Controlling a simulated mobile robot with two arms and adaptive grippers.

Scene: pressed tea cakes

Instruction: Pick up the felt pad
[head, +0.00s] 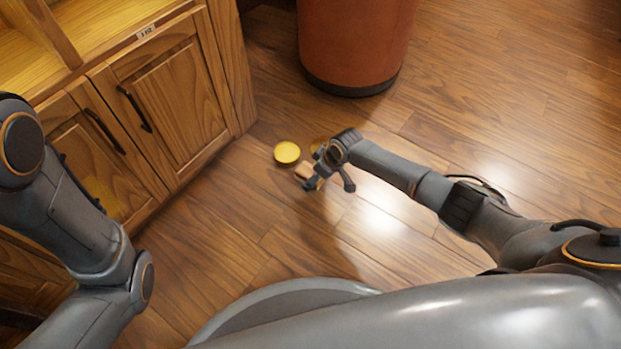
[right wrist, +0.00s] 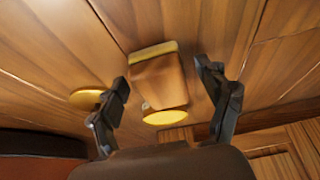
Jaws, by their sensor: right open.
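A small tan-brown block (head: 304,171) with a yellowish edge is on the floor by my right gripper (head: 327,182). In the right wrist view the block (right wrist: 160,84) shows between the two spread fingers of the right gripper (right wrist: 160,75), with gaps on both sides. A round yellow disc (head: 287,152) lies flat on the floor just beyond it. A second yellow disc (head: 318,147) is partly hidden behind my right wrist. The wrist view shows one disc (right wrist: 87,98) beside the left finger and another (right wrist: 165,117) close to the block. I cannot tell which is the felt pad. My left gripper is out of view.
A wooden cabinet (head: 171,100) with dark handles stands at the left. A large orange-brown round container (head: 356,40) stands on the floor at the back. The wooden floor (head: 500,130) at the right is clear.

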